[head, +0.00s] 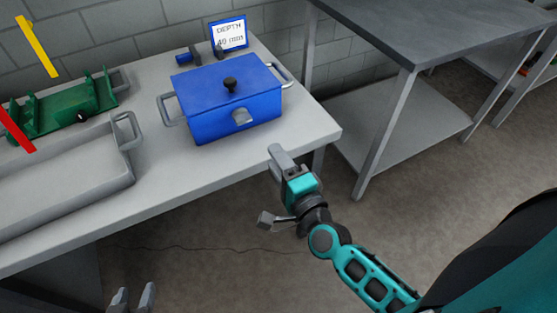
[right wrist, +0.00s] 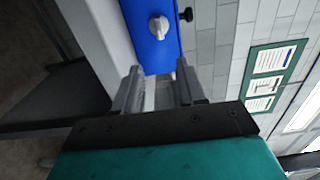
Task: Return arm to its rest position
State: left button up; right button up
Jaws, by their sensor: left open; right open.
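My right gripper (head: 270,186) is open and empty, off the front edge of the table and to the right of the blue box. Its arm comes in from the lower right. In the right wrist view its two fingers (right wrist: 158,82) are spread with nothing held between them, and the blue box shows beyond them. My left gripper (head: 133,298) shows only as two finger ends at the bottom edge, apart and empty. The blue box (head: 240,121) has a closed lid with a black knob, a grey latch and side handles. It stands apart from both grippers.
The light table (head: 190,173) also holds a grey tray (head: 65,180), a green fixture (head: 60,112) and a sign reading "DEPTH 40 mm" (head: 229,34). A grey metal shelf bench (head: 430,32) stands at the right. Open floor (head: 210,270) lies in front of the table.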

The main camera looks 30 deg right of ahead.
dwell(0.4)
jog(key=s+f+n+g+y+p, duration=0.1)
jog(key=s+f+n+g, duration=0.6)
jog(key=n, duration=1.3)
jog(key=s+f, duration=0.2)
jog(key=s, duration=0.1)
jog(key=shift+s+a+f+p, duration=0.15)
jog(key=shift+f+p, duration=0.05)
jog(key=shift+p, duration=0.1)
